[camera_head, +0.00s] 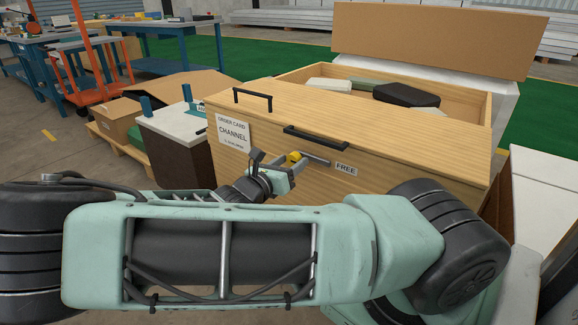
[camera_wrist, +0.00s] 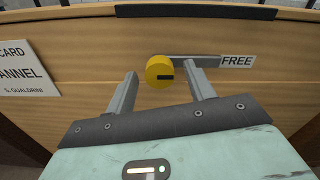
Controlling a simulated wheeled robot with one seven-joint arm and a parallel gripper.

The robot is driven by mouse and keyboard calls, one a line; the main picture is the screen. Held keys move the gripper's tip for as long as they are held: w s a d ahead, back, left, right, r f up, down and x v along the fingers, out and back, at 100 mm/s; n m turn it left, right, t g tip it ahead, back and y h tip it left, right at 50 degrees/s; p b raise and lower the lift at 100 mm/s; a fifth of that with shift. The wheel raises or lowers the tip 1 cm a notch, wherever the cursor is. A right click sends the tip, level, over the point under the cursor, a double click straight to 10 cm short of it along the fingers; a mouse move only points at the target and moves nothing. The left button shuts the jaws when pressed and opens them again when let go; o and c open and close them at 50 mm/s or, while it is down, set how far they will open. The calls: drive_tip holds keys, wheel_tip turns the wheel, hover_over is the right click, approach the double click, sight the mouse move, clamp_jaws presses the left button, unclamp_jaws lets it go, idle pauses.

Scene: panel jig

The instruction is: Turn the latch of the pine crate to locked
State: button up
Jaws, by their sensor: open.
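The pine crate (camera_head: 400,160) stands ahead of me, its wooden front also filling much of the wrist view (camera_wrist: 80,60). Its latch has a round yellow knob (camera_wrist: 159,71) with a dark mark and a grey lever (camera_wrist: 195,61). The lever points right, to the label FREE (camera_wrist: 237,61). In the head view the knob (camera_head: 293,157) and lever (camera_head: 317,160) show just beyond my gripper (camera_head: 287,170). My gripper (camera_wrist: 163,73) is open, its fingertips to the left and right of the knob in the wrist view. I cannot tell whether they reach around it. No contact is visible.
The crate has black handles (camera_head: 316,138) and a white order card reading CHANNEL (camera_head: 233,132). Dark and pale items (camera_head: 405,94) lie inside its open top. A cardboard box (camera_head: 118,120) and a white-topped unit (camera_head: 176,124) stand left; pale panels (camera_head: 545,185) stand close right.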

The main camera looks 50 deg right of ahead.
clamp_jaws()
